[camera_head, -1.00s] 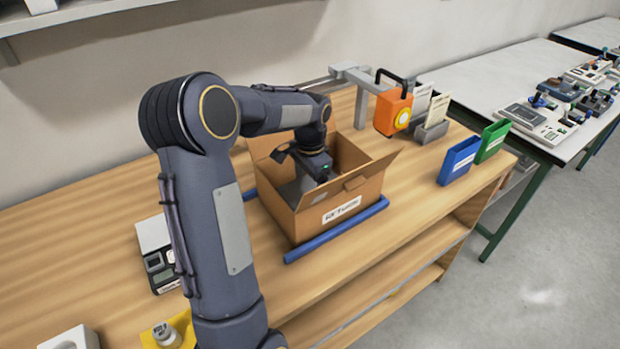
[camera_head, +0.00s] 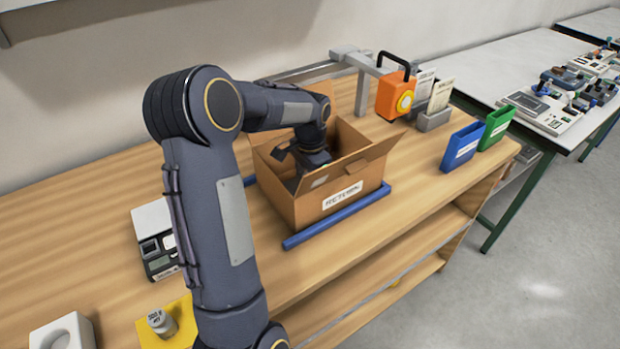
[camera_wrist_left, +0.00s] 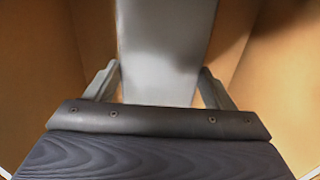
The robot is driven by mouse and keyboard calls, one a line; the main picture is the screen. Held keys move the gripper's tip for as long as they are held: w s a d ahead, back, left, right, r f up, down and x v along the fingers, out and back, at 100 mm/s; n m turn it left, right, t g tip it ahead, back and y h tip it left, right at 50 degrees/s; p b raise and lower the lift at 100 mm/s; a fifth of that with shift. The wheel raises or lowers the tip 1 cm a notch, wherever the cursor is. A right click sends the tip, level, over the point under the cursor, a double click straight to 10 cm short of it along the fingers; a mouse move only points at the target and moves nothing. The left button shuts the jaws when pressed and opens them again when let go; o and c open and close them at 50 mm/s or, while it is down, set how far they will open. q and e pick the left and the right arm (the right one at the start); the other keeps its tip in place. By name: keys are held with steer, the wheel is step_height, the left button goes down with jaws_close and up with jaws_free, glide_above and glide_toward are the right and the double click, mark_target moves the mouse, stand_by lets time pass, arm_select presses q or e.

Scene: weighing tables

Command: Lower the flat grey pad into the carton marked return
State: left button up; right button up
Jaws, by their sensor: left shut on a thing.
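The open cardboard carton marked return (camera_head: 318,207) stands on the wooden table between blue rails. My left arm reaches over it, and my left gripper (camera_head: 305,175) is down inside, its fingertips hidden by the carton walls. In the left wrist view the flat grey pad (camera_wrist_left: 162,50) lies between the two fingers of my left gripper (camera_wrist_left: 158,85), which is shut on it. The brown carton walls (camera_wrist_left: 265,75) surround it there. I cannot tell whether the pad touches the carton floor. My right gripper is not in view.
Blue rails (camera_head: 335,217) run beside the carton. Blue (camera_head: 462,147) and green (camera_head: 496,127) bins stand to the right. A scale (camera_head: 155,240) and a yellow mat (camera_head: 183,322) with a small weight are at left.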

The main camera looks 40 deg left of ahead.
arm_select(q)
steer(key=shift+f, duration=0.25)
stand_by(0.3)
steer(key=o, duration=1)
